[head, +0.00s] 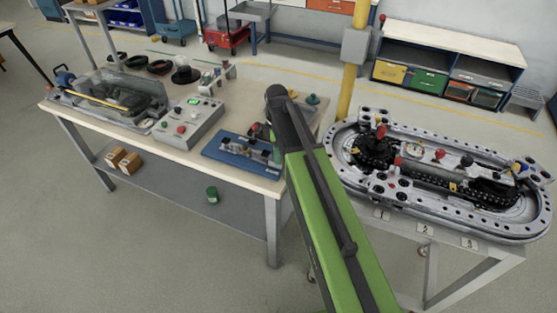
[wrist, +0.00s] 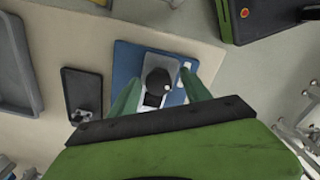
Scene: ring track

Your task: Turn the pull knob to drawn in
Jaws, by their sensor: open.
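A dark round knob (wrist: 157,82) with a small pale spot stands on a light grey block; I take it for the pull knob. The block sits on a blue plate (wrist: 125,60) on the bench. My gripper (wrist: 160,88) is open, with one green finger on each side of the knob in the wrist view. I cannot tell the height gap between fingertips and knob, and no contact is clear. In the head view a blue plate (head: 215,151) lies at the bench's front right corner, and my arm hides most of the gripper there.
The bench (head: 110,122) also carries a grey control box (head: 190,125) with buttons and a clear-covered machine. An oval metal track (head: 500,232) stands to the right of my arm. A yellow post (head: 347,85) rises behind. In the wrist view a dark pad (wrist: 82,90) lies left of the plate.

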